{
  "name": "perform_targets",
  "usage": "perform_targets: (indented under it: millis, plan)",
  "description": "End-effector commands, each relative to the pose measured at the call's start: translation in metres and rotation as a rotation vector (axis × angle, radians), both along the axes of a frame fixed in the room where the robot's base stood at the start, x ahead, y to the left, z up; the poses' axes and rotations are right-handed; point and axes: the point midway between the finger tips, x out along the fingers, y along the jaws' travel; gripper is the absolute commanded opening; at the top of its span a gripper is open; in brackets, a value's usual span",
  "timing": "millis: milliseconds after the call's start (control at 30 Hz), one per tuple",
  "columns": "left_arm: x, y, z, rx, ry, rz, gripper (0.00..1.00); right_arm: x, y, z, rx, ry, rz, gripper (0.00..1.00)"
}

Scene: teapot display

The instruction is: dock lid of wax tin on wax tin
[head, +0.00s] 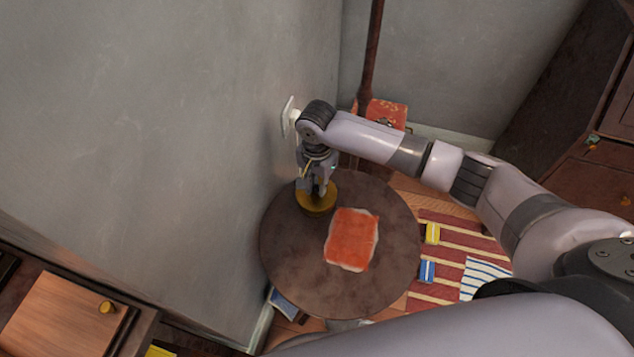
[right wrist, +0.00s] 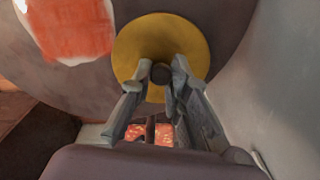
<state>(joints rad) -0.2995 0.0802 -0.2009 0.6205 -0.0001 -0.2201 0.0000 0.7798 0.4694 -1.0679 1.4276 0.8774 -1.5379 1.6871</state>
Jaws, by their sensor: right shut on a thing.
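A round yellow-gold piece (head: 316,207), which I take to be the wax tin with its lid, is at the upper left of the round dark table. In the right wrist view the yellow lid (right wrist: 133,50) shows as a broad disc with a small dark knob (right wrist: 161,73) at its middle. My right gripper (head: 318,190) points down over it. Its fingers (right wrist: 163,72) are shut on the lid's knob. The tin cannot be told apart from the lid, and whether a gap lies between them is hidden. My left gripper is not in view.
An orange-red cloth with a pale edge (head: 352,239) lies on the round table (head: 300,267), right of the yellow piece. The grey wall (head: 180,120) stands close on the left. The table's front left is clear. A striped rug (head: 445,262) lies on the floor at right.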

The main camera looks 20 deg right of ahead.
Motion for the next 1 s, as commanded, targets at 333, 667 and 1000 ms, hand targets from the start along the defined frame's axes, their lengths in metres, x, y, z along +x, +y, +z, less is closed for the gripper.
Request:
perform_targets:
  millis: [333, 667, 1000]
  plan:
    - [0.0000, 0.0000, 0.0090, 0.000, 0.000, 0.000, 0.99, 0.0000, 0.0005, 0.0006, 0.001, 0.001, 0.000, 0.00]
    - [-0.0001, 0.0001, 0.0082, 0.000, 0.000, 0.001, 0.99, 0.0000, 0.0003, -0.0004, 0.001, 0.001, 0.000, 0.00]
    - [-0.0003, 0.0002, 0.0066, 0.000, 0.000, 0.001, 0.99, 0.0001, 0.0000, -0.0066, 0.000, 0.000, -0.001, 0.00]
